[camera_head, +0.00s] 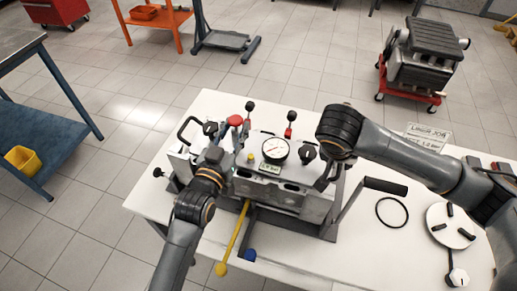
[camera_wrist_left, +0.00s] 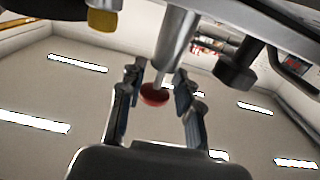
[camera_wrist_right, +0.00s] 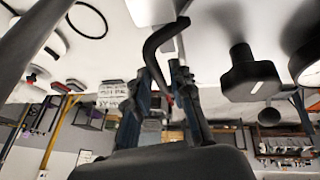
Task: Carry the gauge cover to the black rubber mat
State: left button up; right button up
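The gauge cover appears to be the light metal top with a round white dial gauge (camera_head: 275,151) and a bent black handle (camera_head: 190,132) at its left end. It sits on the grey metal unit on the white table. My left gripper (camera_head: 217,152) is at the unit's left part. In the left wrist view its fingers (camera_wrist_left: 157,100) stand apart, with a red knob on a metal rod between or beyond them. My right gripper (camera_head: 325,180) is at the unit's right end. In the right wrist view a bent black handle (camera_wrist_right: 160,45) reaches between its fingers (camera_wrist_right: 168,85); contact is unclear. I cannot make out a black rubber mat.
Levers with red (camera_head: 234,121) and black knobs rise from the unit. A black ring (camera_head: 391,212), a white disc (camera_head: 450,226) with black pegs and a sign (camera_head: 428,138) are at the table's right. A yellow-handled rod (camera_head: 238,240) is in front. A wheeled engine stand (camera_head: 405,92) is behind.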

pick_arm(q)
jog(key=shift+w+d, duration=0.2)
jog(key=shift+w, duration=0.4)
pick_arm(e)
jog(key=shift+w+d+f, duration=0.2)
jog(key=shift+f, duration=0.35)
pick_arm(q)
jog(key=c, duration=0.5)
pick_arm(e)
grip_shut()
pick_arm(q)
grip_shut()
